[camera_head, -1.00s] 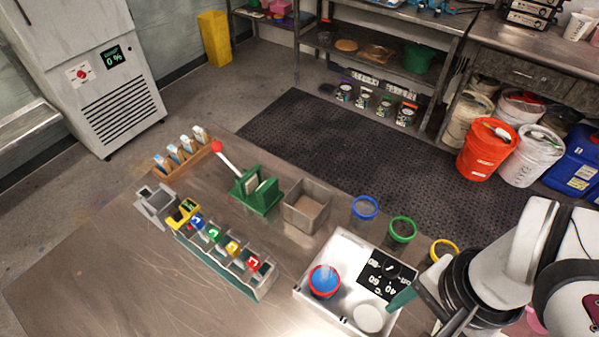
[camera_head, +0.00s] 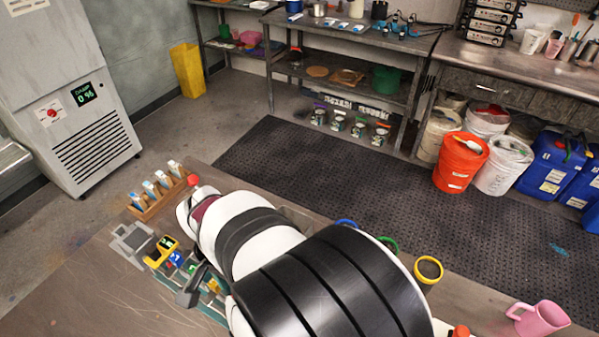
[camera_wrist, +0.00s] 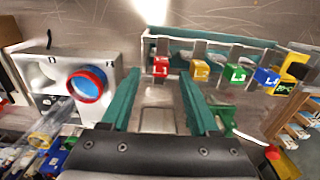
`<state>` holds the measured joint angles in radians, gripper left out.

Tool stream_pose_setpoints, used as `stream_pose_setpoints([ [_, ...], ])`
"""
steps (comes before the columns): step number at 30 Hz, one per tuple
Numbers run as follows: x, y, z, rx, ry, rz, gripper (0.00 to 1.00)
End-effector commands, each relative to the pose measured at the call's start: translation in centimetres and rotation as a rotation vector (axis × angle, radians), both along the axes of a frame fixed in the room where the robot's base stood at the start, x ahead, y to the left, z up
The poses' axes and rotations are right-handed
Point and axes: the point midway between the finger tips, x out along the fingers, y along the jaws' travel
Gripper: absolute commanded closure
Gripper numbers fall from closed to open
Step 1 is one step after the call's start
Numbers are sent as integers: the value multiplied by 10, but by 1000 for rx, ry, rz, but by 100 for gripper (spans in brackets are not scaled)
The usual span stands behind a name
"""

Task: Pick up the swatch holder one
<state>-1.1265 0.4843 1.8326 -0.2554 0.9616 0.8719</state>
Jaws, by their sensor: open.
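A teal-edged rack (camera_wrist: 220,38) holds grey holders with coloured tags: red (camera_wrist: 160,67), yellow (camera_wrist: 199,69), green (camera_wrist: 237,73) and blue (camera_wrist: 265,76) in the wrist view. I cannot read which tag says one. In the head view the blue (camera_head: 176,258), green (camera_head: 191,268) and yellow (camera_head: 213,286) tags show; my arm hides the red one. My gripper (camera_wrist: 157,92) is open and empty, its two teal fingers apart, pointing toward the rack with the red tag between and beyond them. Contact is not visible.
A yellow-and-black device (camera_head: 161,250) sits at the rack's end. A wooden stand (camera_head: 158,203) stands behind. A pink mug (camera_head: 540,318) is at the right.

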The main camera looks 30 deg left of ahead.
Motion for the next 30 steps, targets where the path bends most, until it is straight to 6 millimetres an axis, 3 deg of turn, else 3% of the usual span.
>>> stream_pose_setpoints([
  [5, -4, 1, -31, -2, 2, 1, 39],
  [12, -4, 1, -35, 2, 1, 1, 39],
  [23, -4, 1, -35, 2, 1, 1, 100],
  [30, -4, 1, -35, 2, 1, 1, 100],
])
